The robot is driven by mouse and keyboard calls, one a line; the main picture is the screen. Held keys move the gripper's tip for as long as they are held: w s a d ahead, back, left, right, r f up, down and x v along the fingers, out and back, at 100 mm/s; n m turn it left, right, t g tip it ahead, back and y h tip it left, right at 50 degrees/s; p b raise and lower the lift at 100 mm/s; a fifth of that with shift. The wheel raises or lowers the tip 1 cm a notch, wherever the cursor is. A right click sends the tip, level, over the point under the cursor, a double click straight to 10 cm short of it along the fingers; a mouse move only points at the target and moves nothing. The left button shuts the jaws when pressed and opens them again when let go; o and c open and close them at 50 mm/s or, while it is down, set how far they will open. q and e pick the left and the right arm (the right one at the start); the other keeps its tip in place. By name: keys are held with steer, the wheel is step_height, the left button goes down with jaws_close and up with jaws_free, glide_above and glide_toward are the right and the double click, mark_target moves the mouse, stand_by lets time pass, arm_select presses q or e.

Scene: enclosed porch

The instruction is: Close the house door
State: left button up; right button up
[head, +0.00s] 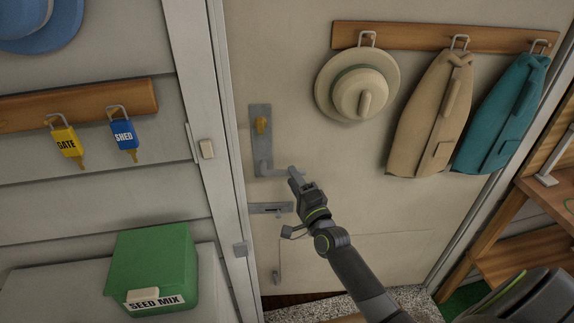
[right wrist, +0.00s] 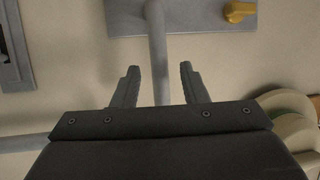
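The house door (head: 300,60) is a cream panel in a pale frame. A dark strip shows below its bottom left corner; I cannot tell from here how far it stands from its frame. Its grey lever handle (head: 272,172) sticks out to the right from a plate with a yellow thumb-turn (head: 261,125). My right gripper (head: 294,178) is at the lever's free end. In the right wrist view the lever (right wrist: 157,55) runs between the two open fingers, with a gap on both sides. My left gripper is not in view.
A rail (head: 440,38) on the door carries a hat (head: 357,85), a tan coat (head: 430,115) and a teal coat (head: 502,112). A green seed mix box (head: 152,262) stands left of the frame. Wooden shelves (head: 520,225) stand at the right.

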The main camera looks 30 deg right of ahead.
steer(key=w, duration=0.2)
steer(key=w+r, duration=0.1)
steer(key=w, duration=0.1)
steer(key=shift+w, duration=0.4)
steer(key=shift+f, duration=0.1)
jaws_close()
